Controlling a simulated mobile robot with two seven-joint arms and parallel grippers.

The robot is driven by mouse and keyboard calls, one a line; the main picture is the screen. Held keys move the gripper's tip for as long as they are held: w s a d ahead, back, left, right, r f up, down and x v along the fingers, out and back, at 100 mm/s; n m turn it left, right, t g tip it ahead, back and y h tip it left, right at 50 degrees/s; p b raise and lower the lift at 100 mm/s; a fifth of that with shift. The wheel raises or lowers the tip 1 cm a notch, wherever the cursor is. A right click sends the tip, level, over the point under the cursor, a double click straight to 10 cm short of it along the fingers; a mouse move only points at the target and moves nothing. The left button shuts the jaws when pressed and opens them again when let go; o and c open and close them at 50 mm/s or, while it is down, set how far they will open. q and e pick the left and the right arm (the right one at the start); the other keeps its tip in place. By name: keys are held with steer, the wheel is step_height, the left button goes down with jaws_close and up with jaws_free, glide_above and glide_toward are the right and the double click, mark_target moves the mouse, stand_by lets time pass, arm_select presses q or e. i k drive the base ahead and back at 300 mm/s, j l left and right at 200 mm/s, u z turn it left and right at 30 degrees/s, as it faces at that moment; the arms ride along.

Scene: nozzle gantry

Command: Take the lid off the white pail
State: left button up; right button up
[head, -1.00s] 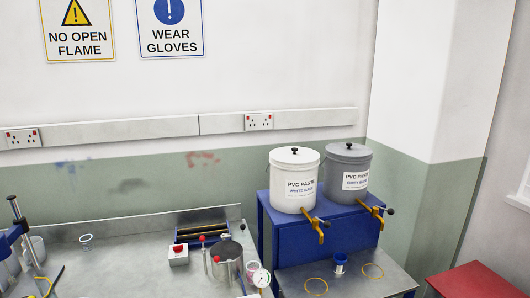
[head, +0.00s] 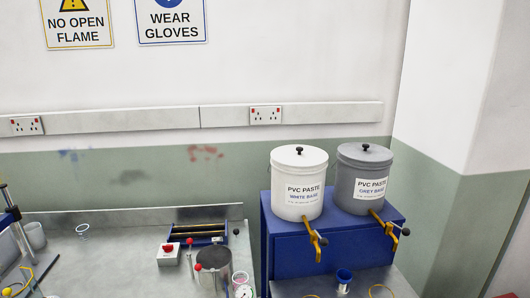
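The white pail (head: 297,190) stands upright on a blue stand, with a label reading "PVC PASTE WHITE BASE". Its white lid (head: 299,156) is on top, with a small black knob (head: 299,149) in the middle. A brass tap (head: 315,238) sticks out low at its front. Neither of my grippers is in the head view.
A grey pail (head: 362,184) with its own lid stands close beside the white pail on the blue stand (head: 283,255). A small blue cup (head: 344,277) sits on the metal table below. A metal pot (head: 213,268) and red-button box (head: 168,255) are on the bench to the left.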

mark_target(294, 156)
steer(key=i+l+u, duration=0.15)
steer(key=l+u, duration=0.75)
steer(key=i+l, duration=0.05)
